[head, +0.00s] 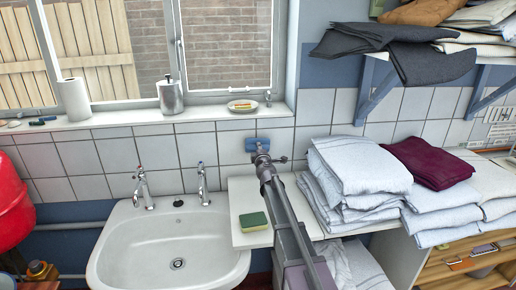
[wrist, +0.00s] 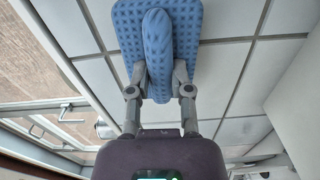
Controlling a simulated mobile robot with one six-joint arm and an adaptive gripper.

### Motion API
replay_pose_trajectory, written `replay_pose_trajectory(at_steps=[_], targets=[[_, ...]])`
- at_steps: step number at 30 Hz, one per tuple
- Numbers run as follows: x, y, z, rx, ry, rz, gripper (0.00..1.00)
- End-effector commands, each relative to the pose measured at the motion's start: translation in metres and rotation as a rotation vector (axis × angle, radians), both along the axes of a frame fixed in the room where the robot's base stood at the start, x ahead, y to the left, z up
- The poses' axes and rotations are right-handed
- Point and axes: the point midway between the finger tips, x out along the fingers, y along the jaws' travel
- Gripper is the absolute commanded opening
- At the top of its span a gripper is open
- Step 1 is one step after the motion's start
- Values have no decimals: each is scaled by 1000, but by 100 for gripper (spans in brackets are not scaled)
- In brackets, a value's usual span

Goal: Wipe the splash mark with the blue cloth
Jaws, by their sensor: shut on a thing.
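The blue cloth (head: 257,144) is a textured blue pad held up at the white wall tiles, below the window sill and to the right of the sink. My gripper (head: 261,158) is shut on it. In the wrist view the two fingers of my gripper (wrist: 160,85) pinch a raised ridge of the blue cloth (wrist: 126,28), with its flat part towards the tiles. I cannot tell whether the cloth touches the tiles. No splash mark is visible; the cloth may hide it.
A white sink (head: 165,245) with two taps stands at the left. A green and yellow sponge (head: 253,221) lies on the counter (head: 240,192). Folded white towels (head: 358,165) and a maroon cloth (head: 428,163) are stacked at the right. The window sill (head: 130,118) holds a small dish (head: 242,106).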

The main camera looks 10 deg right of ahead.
Motion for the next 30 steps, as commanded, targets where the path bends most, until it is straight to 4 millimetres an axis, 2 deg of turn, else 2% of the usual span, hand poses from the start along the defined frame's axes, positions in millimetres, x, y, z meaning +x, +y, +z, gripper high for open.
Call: replay_pose_trajectory(at_steps=[15,30], targets=[[-35,0,0,0,0,0,0],[-39,0,0,0,0,0,0]])
